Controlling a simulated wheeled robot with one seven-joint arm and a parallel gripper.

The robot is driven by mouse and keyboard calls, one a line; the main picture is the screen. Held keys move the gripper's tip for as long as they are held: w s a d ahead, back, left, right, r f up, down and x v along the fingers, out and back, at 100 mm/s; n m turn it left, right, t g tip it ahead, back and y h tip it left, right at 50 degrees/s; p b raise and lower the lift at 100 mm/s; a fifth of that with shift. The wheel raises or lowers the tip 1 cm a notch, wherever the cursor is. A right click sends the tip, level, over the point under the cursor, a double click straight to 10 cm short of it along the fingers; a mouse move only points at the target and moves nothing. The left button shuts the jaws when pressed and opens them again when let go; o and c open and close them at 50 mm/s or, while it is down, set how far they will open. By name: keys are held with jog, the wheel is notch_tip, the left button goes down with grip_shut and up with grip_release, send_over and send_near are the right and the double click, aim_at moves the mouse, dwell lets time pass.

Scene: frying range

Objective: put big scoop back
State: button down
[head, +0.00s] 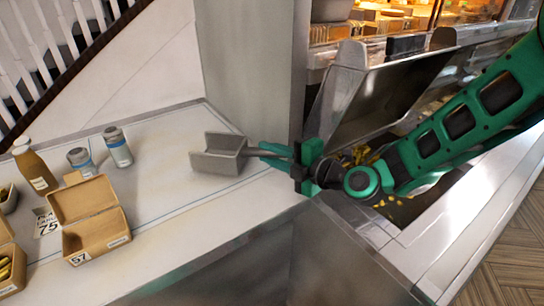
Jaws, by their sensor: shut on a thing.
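The big scoop (218,157) is a grey metal scoop with an open, squared trough. It is in the middle of the head view, over the right end of the white counter (165,222), beside the grey pillar. My green gripper (268,154) points left and is shut on the scoop's handle end, which its fingers mostly hide. I cannot tell whether the scoop touches the counter or hangs just above it. The trough looks empty from here.
An open cardboard box (100,228), two grey-blue shakers (118,147) and a brown bottle (35,168) stand on the counter's left. Right of the pillar (248,70) is the metal fry station (405,90), with fries under my arm. The counter's middle is clear.

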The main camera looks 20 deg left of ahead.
jog(key=shift+f, duration=0.45)
jog(key=c, duration=1.6)
grip_release()
jog(key=shift+f, duration=0.15)
